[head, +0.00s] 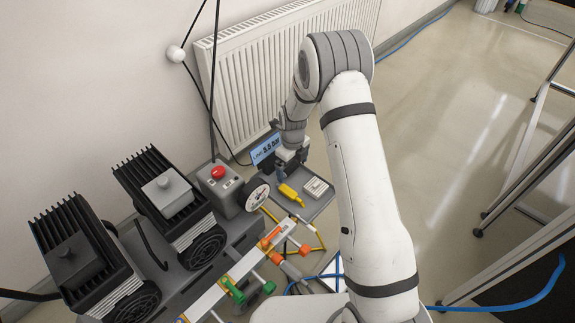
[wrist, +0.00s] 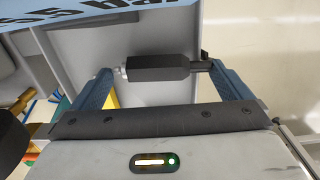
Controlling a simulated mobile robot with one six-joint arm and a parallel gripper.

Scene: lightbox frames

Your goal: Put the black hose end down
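The black hose end (wrist: 155,68) shows in the wrist view as a dark block with a pale tip at its left and a thinner dark part at its right. It lies crosswise between the fingertips of my gripper (wrist: 161,69), in front of a grey surface. In the head view my gripper (head: 288,165) is low by the grey tray (head: 317,207), and the hose end cannot be made out there.
A blue display panel (head: 266,148) stands just behind my gripper. A yellow tool (head: 290,194) and a small white box (head: 316,187) are on the tray. A round gauge (head: 257,197), a grey box with a red button (head: 218,172) and two finned black motors (head: 80,250) stand to the left.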

